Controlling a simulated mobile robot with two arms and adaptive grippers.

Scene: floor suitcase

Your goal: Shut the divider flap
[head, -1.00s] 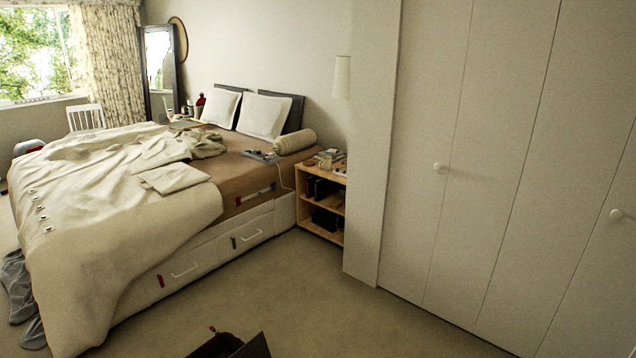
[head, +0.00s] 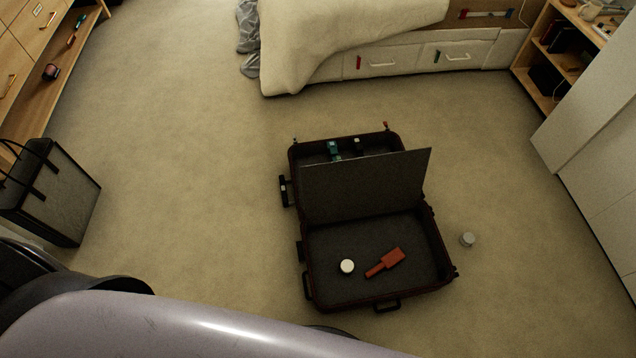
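An open dark suitcase (head: 449,270) lies on the carpet in the middle of the head view. Its dark divider flap (head: 362,187) stands up, tilted, between the far and near compartments. In the near compartment lie a white round item (head: 347,266) and a red-brown brush-like item (head: 386,262). In the far compartment, partly hidden by the flap, are a teal item (head: 333,150) and a small dark item with a light top (head: 358,146). Neither of my grippers is in view.
A dark bag (head: 62,190) and a wooden drawer unit (head: 62,75) are at left. The bed (head: 400,62), a shelf (head: 545,60) and a white wardrobe (head: 600,150) bound the far and right sides. Carpet is clear around the suitcase.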

